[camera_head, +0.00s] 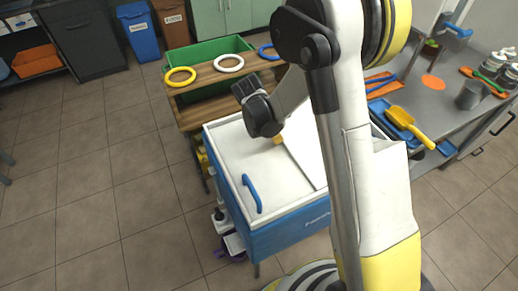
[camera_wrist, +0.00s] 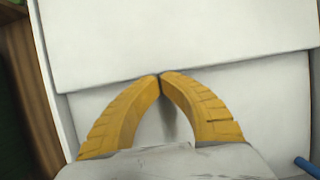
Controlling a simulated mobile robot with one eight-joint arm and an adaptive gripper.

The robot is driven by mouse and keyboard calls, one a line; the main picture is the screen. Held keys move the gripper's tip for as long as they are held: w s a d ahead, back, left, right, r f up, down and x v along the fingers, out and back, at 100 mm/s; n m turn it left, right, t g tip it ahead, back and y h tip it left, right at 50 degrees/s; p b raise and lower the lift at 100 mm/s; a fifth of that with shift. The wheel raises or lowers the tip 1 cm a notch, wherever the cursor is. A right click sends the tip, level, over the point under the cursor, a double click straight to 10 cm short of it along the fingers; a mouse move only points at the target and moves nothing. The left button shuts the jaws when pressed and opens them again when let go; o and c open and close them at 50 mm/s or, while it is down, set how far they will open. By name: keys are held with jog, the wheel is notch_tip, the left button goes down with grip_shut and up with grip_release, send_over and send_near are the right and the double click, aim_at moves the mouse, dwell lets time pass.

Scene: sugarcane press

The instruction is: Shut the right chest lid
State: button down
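The blue chest (camera_head: 290,239) has a white top with two flat lid panels. The left panel (camera_head: 245,155) carries a blue handle (camera_head: 252,193), whose end also shows at the lower right of the wrist view (camera_wrist: 307,167). The right lid (camera_head: 303,143) is largely hidden behind my arm. In the wrist view, its white panel (camera_wrist: 180,40) ends in a straight edge with a shadow below. My gripper (camera_wrist: 160,76) has its yellow fingertips together at that edge, with nothing between them. Whether they touch the lid I cannot tell.
A wooden bench (camera_head: 205,79) with yellow, white and blue rings stands behind the chest, beside a green bin (camera_head: 203,50). A grey counter (camera_head: 438,92) at the right holds a yellow scoop (camera_head: 408,122) and other tools. The tiled floor at left is clear.

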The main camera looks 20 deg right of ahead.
aim_at(286, 134)
jog(key=shift+w+d, duration=0.2)
jog(key=shift+d, duration=0.55)
jog(key=shift+w+d, duration=0.2)
jog(key=shift+d, duration=0.6)
jog(key=shift+w+d, duration=0.2)
jog(key=shift+d, duration=0.55)
jog(key=shift+a, duration=0.1)
jog(key=shift+a+f, duration=0.1)
jog(key=shift+a, duration=0.2)
jog(key=a, duration=0.1)
jog(key=a+b, duration=0.1)
jog(key=a, duration=0.1)
jog(key=shift+s, duration=0.3)
jog(key=p+v, duration=0.4)
jog(key=v, duration=0.6)
jog(key=shift+s, duration=0.15)
jog(key=shift+r, duration=0.25)
